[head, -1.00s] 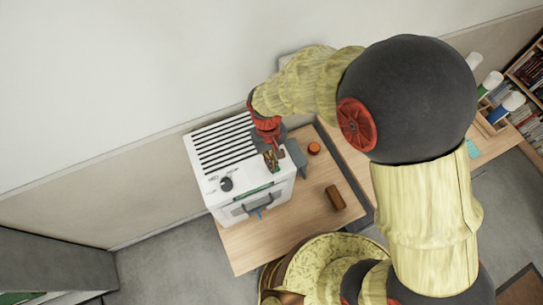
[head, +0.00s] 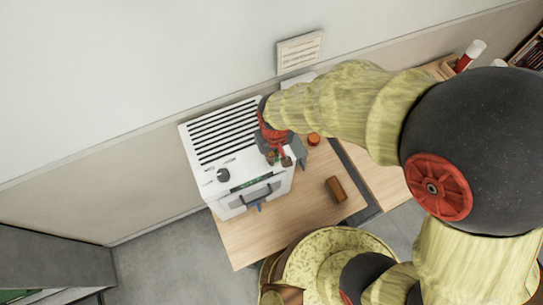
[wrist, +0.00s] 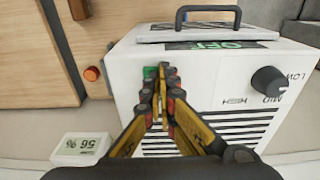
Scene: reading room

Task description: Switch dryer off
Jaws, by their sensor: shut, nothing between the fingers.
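The dryer (head: 215,150) is a white box with black vent slots on top, a black knob (head: 223,174) and a front handle. It also shows in the wrist view (wrist: 200,75), with the knob (wrist: 268,80) beside LOW, MID and HIGH marks. A dark display (wrist: 215,45) carries green lettering. My gripper (head: 280,158) is over the dryer's right front corner. In the wrist view its fingertips (wrist: 160,75) are together and empty, in front of a small green part (wrist: 150,73) on the dryer's top. The fingers partly hide that part, and I cannot tell whether they touch it.
The dryer stands on a wooden table (head: 240,237). An orange round piece (head: 314,139) and a brown block (head: 336,189) are to its right. A white meter reading 56 % (wrist: 80,148) shows in the wrist view. A wall is close behind the dryer.

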